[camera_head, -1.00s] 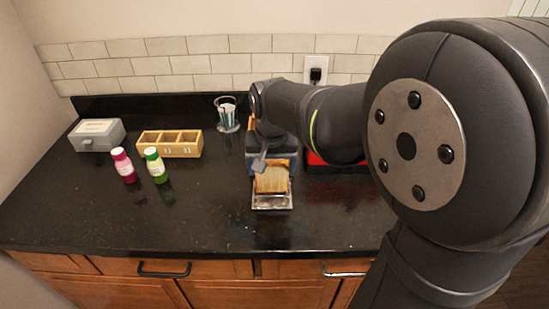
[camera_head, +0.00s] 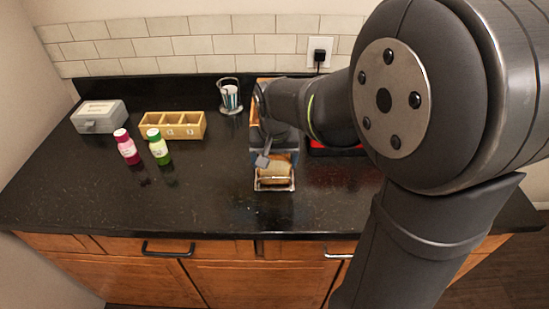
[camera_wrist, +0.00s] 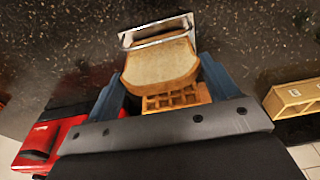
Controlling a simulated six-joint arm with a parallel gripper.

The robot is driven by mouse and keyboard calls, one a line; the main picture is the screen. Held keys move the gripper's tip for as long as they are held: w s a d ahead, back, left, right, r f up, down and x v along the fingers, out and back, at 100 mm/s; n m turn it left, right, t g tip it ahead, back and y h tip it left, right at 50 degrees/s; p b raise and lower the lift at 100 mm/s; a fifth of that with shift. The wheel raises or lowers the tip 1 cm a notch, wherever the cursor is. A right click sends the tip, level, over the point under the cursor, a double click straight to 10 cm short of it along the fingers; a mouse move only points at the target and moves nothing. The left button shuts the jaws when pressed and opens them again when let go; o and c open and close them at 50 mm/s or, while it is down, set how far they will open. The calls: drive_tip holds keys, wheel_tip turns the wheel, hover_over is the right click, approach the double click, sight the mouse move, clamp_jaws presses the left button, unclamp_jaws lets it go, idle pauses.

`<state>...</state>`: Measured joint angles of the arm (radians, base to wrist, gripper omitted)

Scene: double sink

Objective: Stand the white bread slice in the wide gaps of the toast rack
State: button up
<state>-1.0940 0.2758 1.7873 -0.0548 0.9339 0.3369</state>
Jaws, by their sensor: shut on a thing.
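The white bread slice (camera_wrist: 160,65) is held by its side edges between the two blue fingers of my gripper (camera_wrist: 161,66). In the head view the slice (camera_head: 275,173) is over or partly inside the toast rack (camera_head: 275,187), a small shiny metal frame. In the wrist view the rack's bright bar (camera_wrist: 158,33) shows just past the slice's far edge. I cannot tell which gap the slice is in or whether it touches the base. A waffle (camera_wrist: 175,97) lies on the near side of the slice.
A glass holder (camera_head: 230,97) is behind. A red object (camera_wrist: 45,145) is beside the gripper. The front counter is clear.

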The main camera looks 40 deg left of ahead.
drive_tip(key=o, duration=0.7)
drive_tip(key=shift+r, duration=0.1)
drive_tip(key=shift+r, duration=4.45)
drive_tip(key=shift+f, duration=4.4)
drive_tip(key=shift+r, duration=0.1)
